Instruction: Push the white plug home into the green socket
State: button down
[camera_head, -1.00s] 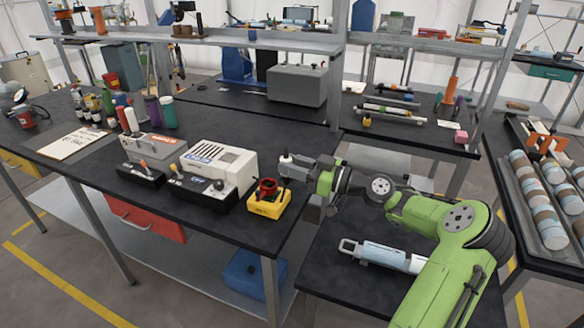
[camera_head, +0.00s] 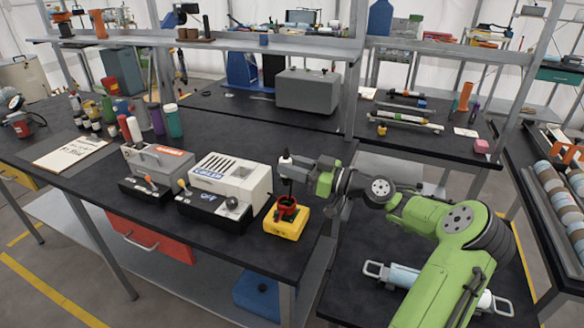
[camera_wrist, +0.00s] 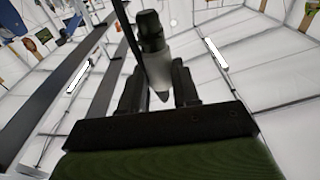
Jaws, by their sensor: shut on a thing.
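My gripper (camera_head: 302,170) is shut on the white plug (camera_head: 286,168), which has a dark top. It holds the plug above the bench, over a yellow box (camera_head: 290,226) with a red ring (camera_head: 287,207) on top. A thin dark piece (camera_head: 290,187) shows below the plug, over the ring. The plug stands clear of the ring in the head view. In the wrist view the plug (camera_wrist: 167,72) shows pale with a black end, between the dark fingers. I cannot make out a green socket in either view.
A white machine (camera_head: 238,175) with a dark front stands just left of the yellow box. A grey machine (camera_head: 165,162) is further left. The bench's front edge (camera_head: 200,236) runs close by. A pale cylinder (camera_head: 402,275) with handles lies on the lower bench at right.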

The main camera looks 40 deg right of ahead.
notch_tip(320, 180, down, 6)
jog(key=b, duration=0.4)
jog(key=shift+r+b, duration=0.2)
jog(key=shift+b, duration=0.1)
jog(key=shift+b, duration=0.5)
dwell(1.1)
jog(key=shift+f+b, duration=1.3)
jog(key=shift+f, duration=0.1)
jog(key=c, duration=0.8)
grip_release()
jog(key=shift+o, duration=0.2)
jog(key=shift+s, duration=0.1)
jog(key=p+v, duration=0.3)
jog(key=v, duration=1.2)
jog(key=shift+s+d, duration=0.25)
